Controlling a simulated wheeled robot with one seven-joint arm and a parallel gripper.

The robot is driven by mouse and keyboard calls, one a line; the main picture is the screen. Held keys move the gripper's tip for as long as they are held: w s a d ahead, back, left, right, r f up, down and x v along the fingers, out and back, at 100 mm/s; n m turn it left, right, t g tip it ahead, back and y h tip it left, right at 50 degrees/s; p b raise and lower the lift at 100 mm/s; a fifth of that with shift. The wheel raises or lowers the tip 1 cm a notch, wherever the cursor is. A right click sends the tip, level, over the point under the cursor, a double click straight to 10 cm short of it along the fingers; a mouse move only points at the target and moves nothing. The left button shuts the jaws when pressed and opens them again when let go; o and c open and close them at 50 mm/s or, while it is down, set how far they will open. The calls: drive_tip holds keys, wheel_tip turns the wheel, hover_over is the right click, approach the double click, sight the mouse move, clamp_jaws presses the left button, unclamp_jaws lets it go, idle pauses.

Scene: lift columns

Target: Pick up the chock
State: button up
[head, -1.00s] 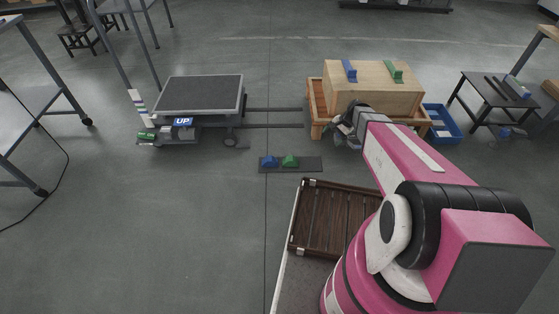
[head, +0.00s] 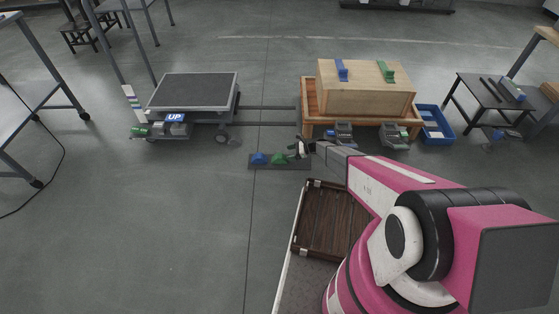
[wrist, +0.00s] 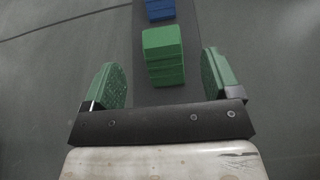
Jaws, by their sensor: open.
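A green chock (head: 279,159) and a blue chock (head: 259,158) sit side by side on a dark mat (head: 300,164) on the floor. In the wrist view the green chock (wrist: 163,56) lies ahead of my gripper (wrist: 164,85), roughly between its two green-padded fingers. The fingers are wide apart and do not touch it. The blue chock (wrist: 159,9) is just beyond it, cut by the top edge. In the head view my gripper (head: 297,150) is at the right side of the green chock. Another blue chock (head: 342,70) and green chock (head: 386,71) rest on the wooden box.
The wooden box (head: 362,98) sits on a wooden-framed stand (head: 308,117), with a blue bin (head: 436,124) to its right. A platform cart (head: 192,92) with an "UP" sign stands at left. A slatted brown tray (head: 327,220) is near me. Open floor lies left of the mat.

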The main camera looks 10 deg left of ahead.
sight(280, 156)
drive_tip(key=x, duration=0.7)
drive_tip(key=shift+a+f, duration=0.15)
drive_tip(key=shift+f, duration=0.1)
drive_tip(key=shift+c, duration=0.3)
drive_tip(key=c, duration=1.1)
drive_tip(key=shift+r, duration=0.1)
